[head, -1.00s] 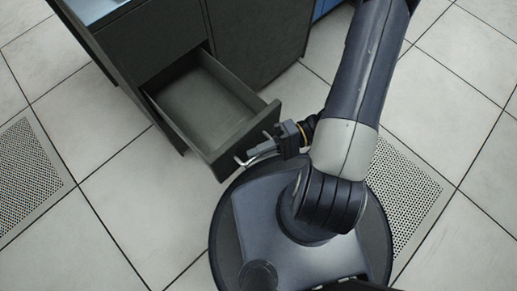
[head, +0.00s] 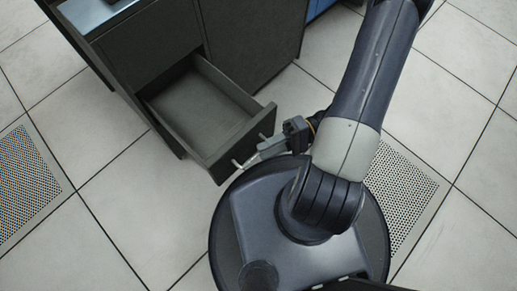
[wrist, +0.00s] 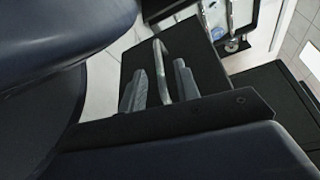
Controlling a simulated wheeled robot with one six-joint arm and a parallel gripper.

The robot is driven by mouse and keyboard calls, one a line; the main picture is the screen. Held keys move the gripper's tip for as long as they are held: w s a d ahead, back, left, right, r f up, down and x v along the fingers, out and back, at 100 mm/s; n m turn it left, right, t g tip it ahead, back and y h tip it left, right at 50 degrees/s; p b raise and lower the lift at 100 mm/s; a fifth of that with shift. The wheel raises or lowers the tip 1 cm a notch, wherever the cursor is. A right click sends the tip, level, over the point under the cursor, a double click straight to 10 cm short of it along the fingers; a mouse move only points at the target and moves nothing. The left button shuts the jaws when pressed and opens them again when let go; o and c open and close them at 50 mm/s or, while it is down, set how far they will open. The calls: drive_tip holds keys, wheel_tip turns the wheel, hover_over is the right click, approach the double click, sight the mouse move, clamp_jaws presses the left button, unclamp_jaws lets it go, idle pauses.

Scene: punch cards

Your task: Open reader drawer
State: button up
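The reader drawer (head: 207,155) is pulled well out of the dark cabinet in the head view. Its inside is empty. Its pale bar handle (head: 236,163) is on the drawer front. My gripper (head: 262,151) is at this handle, with my arm reaching in from the right. In the wrist view the handle (wrist: 163,70) stands between the two grey fingers of my gripper (wrist: 158,88). Gaps show on both sides of the bar, so the fingers look open around it. The drawer front (wrist: 195,50) lies behind them.
The dark cabinet (head: 245,45) stands at the top left with a light panel (head: 95,12) on top. My round base is close to the drawer's front corner. Pale tiled floor (head: 100,205) is clear to the left, with perforated tiles on both sides.

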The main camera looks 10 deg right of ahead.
sight(256, 154)
drive_tip(key=w+d+p, duration=0.1)
drive_tip(key=d, duration=0.6)
drive_tip(key=shift+r, duration=0.3)
drive_tip(key=a+b, duration=0.1)
drive_tip(key=a, duration=0.2)
drive_tip(key=s+a, duration=0.1)
drive_tip(key=a, duration=0.3)
drive_tip(key=a+f+b, duration=0.1)
drive_tip(key=a, duration=0.2)
drive_tip(key=shift+s+a+b, duration=0.3)
drive_tip(key=shift+s, duration=0.05)
drive_tip(key=shift+a, duration=0.1)
drive_tip(key=shift+w+a, duration=0.1)
drive_tip(key=shift+w, duration=0.2)
drive_tip(key=shift+s+r, duration=0.1)
drive_tip(key=shift+r, duration=0.05)
